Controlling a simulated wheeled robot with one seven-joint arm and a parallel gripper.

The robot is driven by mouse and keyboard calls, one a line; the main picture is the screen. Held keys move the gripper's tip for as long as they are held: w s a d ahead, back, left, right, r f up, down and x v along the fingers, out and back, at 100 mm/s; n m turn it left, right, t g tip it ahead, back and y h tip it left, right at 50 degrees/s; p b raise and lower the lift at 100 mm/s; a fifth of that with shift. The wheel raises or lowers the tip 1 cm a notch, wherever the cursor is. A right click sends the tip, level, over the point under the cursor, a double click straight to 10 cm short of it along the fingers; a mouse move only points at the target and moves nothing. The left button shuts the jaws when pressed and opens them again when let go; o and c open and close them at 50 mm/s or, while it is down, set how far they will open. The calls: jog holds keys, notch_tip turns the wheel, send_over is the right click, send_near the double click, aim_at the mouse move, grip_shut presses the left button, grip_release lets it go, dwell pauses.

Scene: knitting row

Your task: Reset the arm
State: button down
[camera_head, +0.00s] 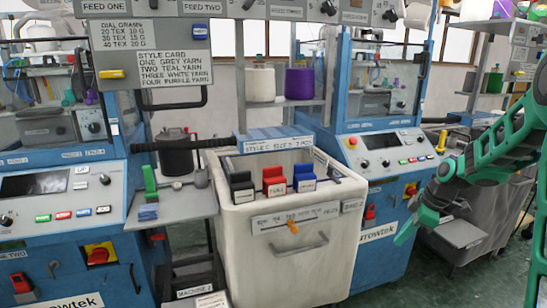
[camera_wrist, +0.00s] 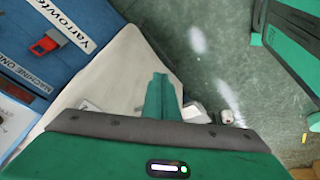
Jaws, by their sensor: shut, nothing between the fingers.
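My green arm comes in from the right in the head view. My gripper (camera_head: 407,232) hangs low in front of the right-hand blue machine, pointing down and to the left, with the white cart to its left. In the wrist view my gripper (camera_wrist: 160,95) shows its green fingers together, with nothing seen between them. Below the fingers are a pale surface and the green floor. I see no contact with the cart or the machine.
The white cart (camera_head: 340,205) holds black, red and blue blocks. Blue machines (camera_head: 375,160) stand either side of it. A shelf (camera_head: 175,207) juts out on the left. A grey bin (camera_head: 465,245) stands behind my arm. Green floor (camera_wrist: 225,50) is open beside the gripper.

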jog(key=s+r+m+g+h, duration=0.1)
jog(key=s+m, duration=0.5)
jog(key=s, duration=0.6)
jog(key=s+d+r+m+h, duration=0.1)
jog(key=s+r+m, duration=0.3)
jog(key=s, duration=0.9)
jog(key=s+r+m+g, duration=0.1)
jog(key=s+r+m, duration=0.1)
jog(key=s+m, duration=0.7)
jog(key=s, duration=0.3)
jog(key=shift+s+d+r+g+h, duration=0.15)
jog(key=shift+d+r+g+h, duration=0.15)
jog(key=shift+r+h, duration=0.1)
jog(key=shift+w+f, duration=0.25)
jog(key=shift+w, duration=0.4)
